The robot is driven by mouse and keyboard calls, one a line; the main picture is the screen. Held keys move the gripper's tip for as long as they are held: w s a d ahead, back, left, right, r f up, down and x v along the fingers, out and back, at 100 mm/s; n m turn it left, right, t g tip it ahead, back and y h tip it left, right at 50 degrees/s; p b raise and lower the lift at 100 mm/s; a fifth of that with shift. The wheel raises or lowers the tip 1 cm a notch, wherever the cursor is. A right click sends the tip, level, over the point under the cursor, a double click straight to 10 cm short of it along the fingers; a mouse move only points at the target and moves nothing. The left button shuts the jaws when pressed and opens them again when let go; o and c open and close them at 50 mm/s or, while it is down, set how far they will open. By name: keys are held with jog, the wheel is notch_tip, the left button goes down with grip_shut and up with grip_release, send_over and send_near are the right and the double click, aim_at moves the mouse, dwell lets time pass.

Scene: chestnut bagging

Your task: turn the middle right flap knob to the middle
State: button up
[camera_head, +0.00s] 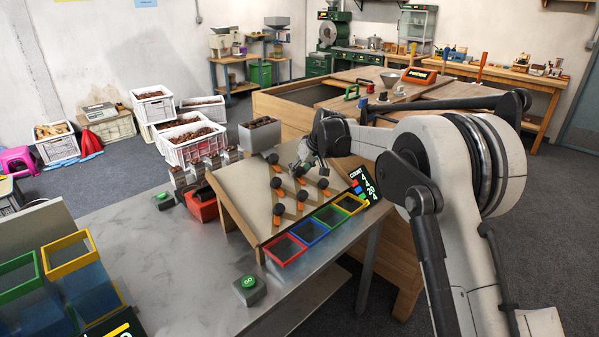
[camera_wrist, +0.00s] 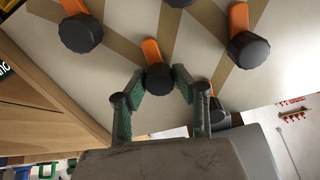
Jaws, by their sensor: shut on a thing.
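A slanted pale board (camera_head: 243,185) carries several black flap knobs with orange flaps. My gripper (camera_head: 303,166) is at the upper part of this board in the head view. In the wrist view, the two green fingers of my gripper (camera_wrist: 158,82) are on either side of one black knob (camera_wrist: 155,79) and shut on it. Its orange flap (camera_wrist: 151,50) points up and slightly left in that view. Other knobs stand beside it, one at upper left (camera_wrist: 80,33) and one at upper right (camera_wrist: 248,50). I cannot tell for sure which knob of the board I hold.
Red (camera_head: 286,249), blue (camera_head: 311,232), green (camera_head: 331,216) and yellow (camera_head: 352,204) framed bins line the board's lower edge. A count display (camera_head: 366,184) stands at their right. A grey hopper (camera_head: 259,134) sits behind the board. The metal table (camera_head: 160,250) is mostly clear, with green buttons (camera_head: 248,285).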

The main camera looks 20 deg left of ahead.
jog(key=shift+n, duration=0.4)
jog(key=o, duration=1.1)
jog(key=shift+o, duration=0.2)
jog(key=v, duration=1.2)
jog(key=shift+r, duration=0.1)
